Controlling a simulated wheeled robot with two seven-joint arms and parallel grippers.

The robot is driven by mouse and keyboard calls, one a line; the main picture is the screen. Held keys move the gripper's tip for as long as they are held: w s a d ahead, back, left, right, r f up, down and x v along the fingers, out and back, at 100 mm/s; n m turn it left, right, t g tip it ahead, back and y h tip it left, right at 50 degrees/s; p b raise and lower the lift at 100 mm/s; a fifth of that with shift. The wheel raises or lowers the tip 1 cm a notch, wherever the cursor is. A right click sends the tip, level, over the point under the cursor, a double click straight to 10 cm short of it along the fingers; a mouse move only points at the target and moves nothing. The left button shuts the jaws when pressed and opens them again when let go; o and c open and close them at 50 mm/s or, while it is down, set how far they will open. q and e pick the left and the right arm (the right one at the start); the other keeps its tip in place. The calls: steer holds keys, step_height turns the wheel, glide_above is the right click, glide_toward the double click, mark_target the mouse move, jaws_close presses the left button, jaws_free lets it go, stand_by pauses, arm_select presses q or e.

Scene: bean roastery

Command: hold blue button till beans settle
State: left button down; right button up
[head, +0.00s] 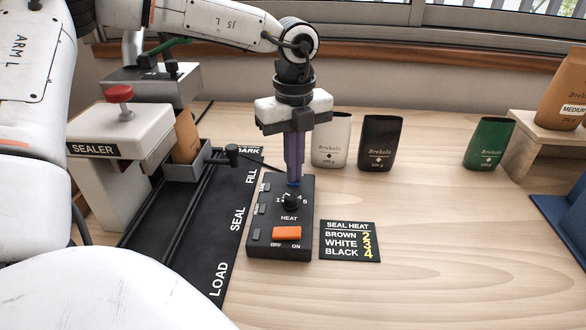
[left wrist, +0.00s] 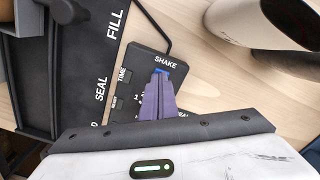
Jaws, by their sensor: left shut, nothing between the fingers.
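My left gripper (head: 294,175) is shut and empty, pointing down over the far end of the black control box (head: 267,230). The blue button (head: 293,184) shows as a small blue patch right at the fingertips. In the left wrist view the closed purple fingers (left wrist: 159,82) end at the blue button (left wrist: 160,70), just below the word SHAKE. The tips appear to touch it; how far it is pressed is hidden. A brown pouch (head: 186,136) stands in a grey holder (head: 190,168) beside the sealer. No beans are visible. My right gripper is not in view.
The sealer (head: 110,150) with a red knob stands at left. The box also has a heat dial (head: 290,201) and an orange switch (head: 287,233). White (head: 331,139), black (head: 380,142) and green (head: 488,143) pouches stand behind. A heat card (head: 350,241) lies right of the box.

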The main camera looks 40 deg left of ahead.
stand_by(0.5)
arm_select(q)
steer(key=shift+r+p, duration=1.5)
steer(key=shift+r, duration=1.55)
